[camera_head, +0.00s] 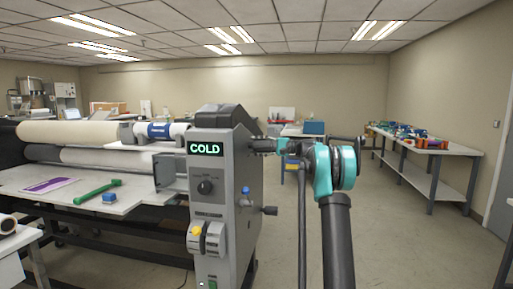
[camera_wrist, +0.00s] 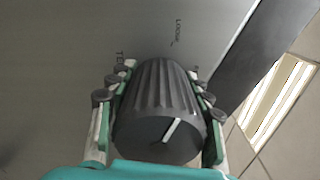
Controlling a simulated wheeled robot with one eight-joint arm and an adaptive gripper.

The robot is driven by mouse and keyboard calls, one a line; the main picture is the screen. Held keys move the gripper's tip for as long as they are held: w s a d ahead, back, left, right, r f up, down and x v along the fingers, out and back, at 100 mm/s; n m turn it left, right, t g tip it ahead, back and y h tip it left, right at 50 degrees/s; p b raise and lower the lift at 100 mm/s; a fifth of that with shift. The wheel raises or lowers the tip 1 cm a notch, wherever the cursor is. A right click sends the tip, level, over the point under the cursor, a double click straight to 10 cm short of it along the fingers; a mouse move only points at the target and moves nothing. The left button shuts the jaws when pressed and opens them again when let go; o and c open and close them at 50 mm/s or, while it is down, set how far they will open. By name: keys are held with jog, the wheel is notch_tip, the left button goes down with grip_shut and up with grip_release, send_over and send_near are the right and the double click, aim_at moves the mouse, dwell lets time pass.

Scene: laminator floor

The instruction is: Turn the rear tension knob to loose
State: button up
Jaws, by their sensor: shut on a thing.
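The laminator's grey end housing (camera_head: 218,170) stands in the middle of the head view, with a lit COLD display. My gripper (camera_head: 262,146) reaches its upper right side. In the wrist view a ribbed black knob (camera_wrist: 165,95) sits between the two fingers of my gripper (camera_wrist: 160,95), which are shut on its sides. The knob's white pointer line (camera_wrist: 172,130) slants up and right. A "LOOSE" label (camera_wrist: 178,30) is printed on the panel above the knob, slightly right of its middle. Other lettering beside the fingers is partly hidden. The held knob is mostly hidden in the head view.
Below my gripper, another dark knob (camera_head: 270,211) sticks out from the housing's side. The front has a black dial (camera_head: 205,187) and a yellow-marked grey control (camera_head: 196,231). A workbench (camera_head: 425,148) with coloured items stands at right. Floor between is clear.

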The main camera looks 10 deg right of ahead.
jog(key=o, duration=1.2)
jog(key=shift+c, duration=0.2)
jog(key=v, duration=1.2)
jog(key=shift+d, duration=0.1)
